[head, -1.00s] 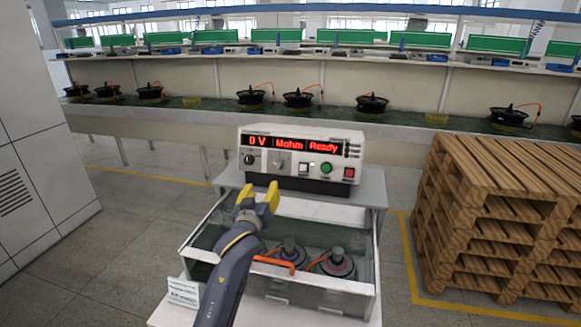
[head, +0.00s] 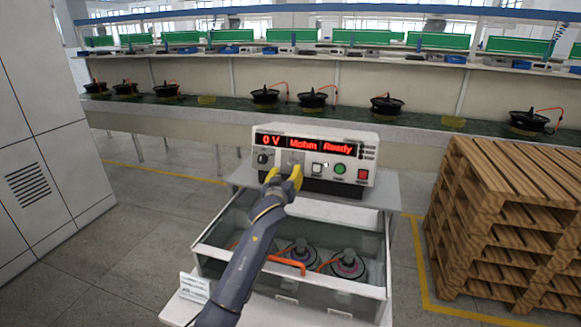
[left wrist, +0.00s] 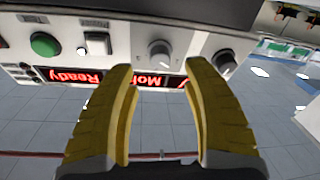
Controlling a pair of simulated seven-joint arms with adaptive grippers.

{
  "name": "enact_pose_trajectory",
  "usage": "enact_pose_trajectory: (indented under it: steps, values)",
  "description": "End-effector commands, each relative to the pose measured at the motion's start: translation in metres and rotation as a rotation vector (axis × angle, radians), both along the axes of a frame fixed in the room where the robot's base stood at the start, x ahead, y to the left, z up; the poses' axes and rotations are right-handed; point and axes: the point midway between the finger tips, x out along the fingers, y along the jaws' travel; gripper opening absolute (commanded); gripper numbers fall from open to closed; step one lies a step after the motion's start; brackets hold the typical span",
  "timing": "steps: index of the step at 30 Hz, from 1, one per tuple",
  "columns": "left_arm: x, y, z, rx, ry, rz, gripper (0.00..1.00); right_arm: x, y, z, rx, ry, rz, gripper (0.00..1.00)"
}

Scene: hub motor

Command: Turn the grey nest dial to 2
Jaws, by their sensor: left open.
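The tester (head: 312,160) is a white box with a red display reading 0 V, Mohm, Ready. The grey dial (head: 293,158) is on its front, right of a black knob (head: 262,158). My left gripper (head: 284,176) has yellow fingers, open and empty, just in front of the grey dial and slightly below it. In the left wrist view, where the panel appears upside down, the grey dial (left wrist: 160,53) lies between and just beyond the fingertips, with a gap. The dial's setting is too small to read.
Below the tester, an open clear-walled box (head: 345,288) holds two hub motors (head: 302,253) with orange cables. A white switch (head: 316,169), a green button (head: 340,169) and a red button (head: 363,174) sit right of the dial. Wooden pallets (head: 500,225) stand at the right.

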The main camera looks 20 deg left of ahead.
Motion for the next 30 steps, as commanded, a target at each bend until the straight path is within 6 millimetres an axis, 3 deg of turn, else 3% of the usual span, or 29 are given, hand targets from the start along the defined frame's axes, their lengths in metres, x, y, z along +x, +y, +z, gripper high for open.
enact_pose_trajectory:
  steps: [6,12,30]
  values:
    - [0.030,0.003,0.001,0.001,0.000,0.001,0.49,0.000,0.000,0.000,0.000,0.000,0.000,0.00]
    - [0.047,0.004,0.000,0.001,0.000,0.000,0.49,0.000,0.000,0.000,0.000,0.000,0.000,0.00]
    - [0.056,0.005,0.000,0.000,0.000,0.000,0.48,0.000,0.000,0.000,0.000,-0.001,-0.001,0.00]
